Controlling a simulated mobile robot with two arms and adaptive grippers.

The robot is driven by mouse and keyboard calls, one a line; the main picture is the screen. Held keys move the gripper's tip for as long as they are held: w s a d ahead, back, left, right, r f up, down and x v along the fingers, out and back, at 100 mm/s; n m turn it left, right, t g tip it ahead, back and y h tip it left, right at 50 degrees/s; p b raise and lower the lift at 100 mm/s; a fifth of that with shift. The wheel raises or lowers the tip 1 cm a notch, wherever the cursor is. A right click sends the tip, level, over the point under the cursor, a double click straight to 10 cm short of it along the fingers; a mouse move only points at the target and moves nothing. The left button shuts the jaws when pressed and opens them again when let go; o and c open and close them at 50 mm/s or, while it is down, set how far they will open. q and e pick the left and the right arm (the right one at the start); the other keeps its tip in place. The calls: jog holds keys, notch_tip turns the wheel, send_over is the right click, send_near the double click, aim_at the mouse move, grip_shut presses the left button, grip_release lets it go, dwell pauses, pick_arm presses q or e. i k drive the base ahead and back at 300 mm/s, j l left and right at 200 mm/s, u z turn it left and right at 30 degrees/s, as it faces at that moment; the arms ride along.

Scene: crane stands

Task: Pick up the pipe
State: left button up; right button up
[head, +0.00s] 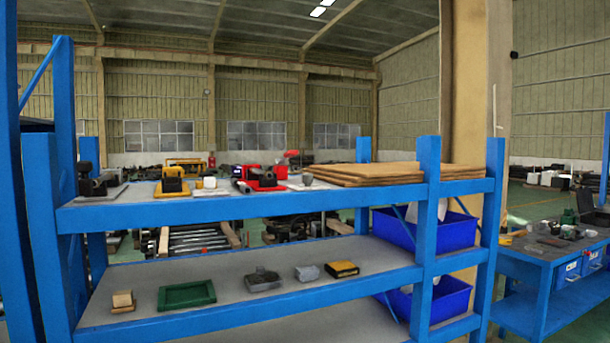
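A short dark cylinder that looks like a pipe (242,187) lies on the top shelf (240,207) of the blue rack, just left of a red tool (264,180). It is small in the picture, so I cannot be sure it is the pipe. Several long metal bars (198,240) show behind the rack, between wooden blocks. Neither of my grippers is in the head view.
The top shelf also holds a yellow-and-black tool (173,183) and stacked brown boards (370,174). The lower shelf (235,265) holds a green tray (186,295) and small blocks. Blue bins (440,231) stand behind the right posts. A blue workbench (545,262) stands at right.

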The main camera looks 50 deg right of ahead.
aim_at(268, 175)
jog(key=z, duration=1.4)
jog(key=i+l, duration=0.15)
jog(key=l, duration=0.2)
jog(key=u, duration=0.05)
